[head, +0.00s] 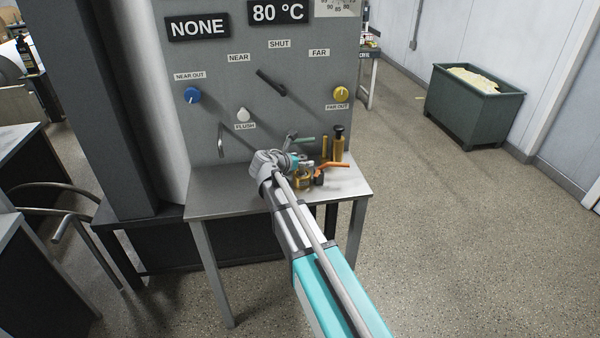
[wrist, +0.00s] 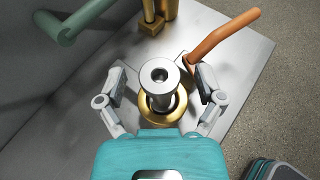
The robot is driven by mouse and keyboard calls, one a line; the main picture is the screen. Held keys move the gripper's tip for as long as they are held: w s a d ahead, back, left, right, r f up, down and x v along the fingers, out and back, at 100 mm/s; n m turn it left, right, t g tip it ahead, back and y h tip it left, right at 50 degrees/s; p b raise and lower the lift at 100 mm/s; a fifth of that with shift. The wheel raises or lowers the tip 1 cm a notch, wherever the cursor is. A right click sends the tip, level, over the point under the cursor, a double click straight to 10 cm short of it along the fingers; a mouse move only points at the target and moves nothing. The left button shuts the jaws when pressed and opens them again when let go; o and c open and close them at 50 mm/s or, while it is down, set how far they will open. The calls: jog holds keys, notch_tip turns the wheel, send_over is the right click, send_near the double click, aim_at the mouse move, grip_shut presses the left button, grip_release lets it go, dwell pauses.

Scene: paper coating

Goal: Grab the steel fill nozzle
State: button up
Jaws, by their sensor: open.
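The steel fill nozzle (wrist: 160,76) is a short grey cylinder with a flanged, hollow top. It stands in a round brass base on the metal table, in the middle of the wrist view. My gripper (wrist: 160,84) is open, with one finger to the left and one to the right of the nozzle. Gaps show on both sides, so the fingers look apart from it. In the head view my gripper (head: 290,160) is over the small table, beside the brass fittings (head: 303,182). My arm partly hides that spot.
An orange lever (wrist: 222,35) rises close to the right finger. A green handle (wrist: 80,22) is at the upper left, and brass posts (head: 338,148) stand behind. The grey control panel (head: 290,60) rises at the table's back. Bare tabletop (head: 222,204) lies at the left.

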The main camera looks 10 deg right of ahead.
jog(key=shift+c, duration=0.3)
grip_shut()
jog(key=shift+r, duration=0.2)
notch_tip(320, 180, up, 10)
jog(key=p, duration=1)
jog(key=shift+f, duration=0.15)
dwell(0.5)
